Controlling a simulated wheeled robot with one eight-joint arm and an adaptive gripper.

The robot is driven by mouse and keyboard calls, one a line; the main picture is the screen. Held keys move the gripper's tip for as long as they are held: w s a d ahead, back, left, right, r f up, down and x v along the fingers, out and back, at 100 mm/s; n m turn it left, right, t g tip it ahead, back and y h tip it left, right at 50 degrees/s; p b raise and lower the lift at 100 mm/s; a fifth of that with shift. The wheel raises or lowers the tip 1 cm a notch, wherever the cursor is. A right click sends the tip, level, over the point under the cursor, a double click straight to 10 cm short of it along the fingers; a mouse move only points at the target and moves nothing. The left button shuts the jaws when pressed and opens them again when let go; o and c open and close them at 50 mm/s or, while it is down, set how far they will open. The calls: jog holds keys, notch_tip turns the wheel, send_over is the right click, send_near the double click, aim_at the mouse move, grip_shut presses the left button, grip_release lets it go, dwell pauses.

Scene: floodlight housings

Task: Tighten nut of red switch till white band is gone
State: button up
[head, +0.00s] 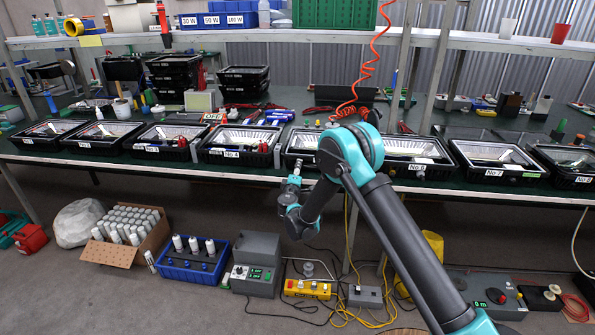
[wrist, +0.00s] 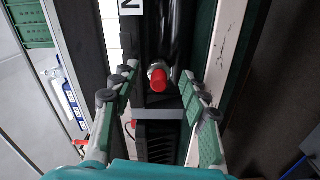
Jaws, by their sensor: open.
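In the wrist view, the red switch (wrist: 158,84) sticks out from the black side of a floodlight housing (wrist: 178,30). A pale metal nut (wrist: 155,69) sits at its base. I cannot make out a white band. My gripper (wrist: 159,68) is open, with one finger left and one right of the switch, both apart from it. In the head view, my gripper (head: 293,178) is at the front edge of the bench, by the housing (head: 296,151) partly hidden behind my arm. The switch cannot be made out there.
More floodlight housings stand in a row along the bench, such as No 4 (head: 238,143) and No 7 (head: 495,160). A red coiled hose (head: 368,70) hangs behind my arm. Below are a blue crate (head: 190,267), a grey box (head: 255,262) and a yellow box (head: 307,288) on the floor.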

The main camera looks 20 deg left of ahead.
jog(key=v, duration=1.1)
jog(key=shift+s, duration=0.3)
jog(key=w+d+r+m+g+h, duration=0.1)
jog(key=w+d+r+m+h, duration=0.1)
jog(key=d, duration=0.3)
jog(key=w+d+r+m+h, duration=0.1)
jog(key=w+d, duration=0.2)
jog(key=d, duration=0.3)
jog(key=s+d+r+m+g+h, duration=0.1)
jog(key=d+r+m+g+h, duration=0.2)
jog(key=d, duration=1.1)
jog(key=s+d+r+m+g+h, duration=0.15)
jog(key=d+m, duration=0.25)
jog(key=d, duration=0.9)
jog(key=s+d+m+g, duration=0.3)
jog(key=s+d, duration=0.4)
jog(key=d, duration=0.3)
jog(key=s+d+f+m+g+y, duration=0.1)
jog(key=s+d, duration=0.1)
jog(key=s, duration=0.5)
jog(key=s+d+f+m+g+y, duration=0.1)
jog(key=s+d+f+m+g, duration=0.1)
jog(key=s, duration=0.6)
jog(key=s+d+f+m+g+y, duration=0.1)
jog(key=s+d+f+m, duration=0.1)
jog(key=s, duration=0.6)
jog(key=shift+d+g, duration=0.35)
jog(key=shift+d, duration=0.4)
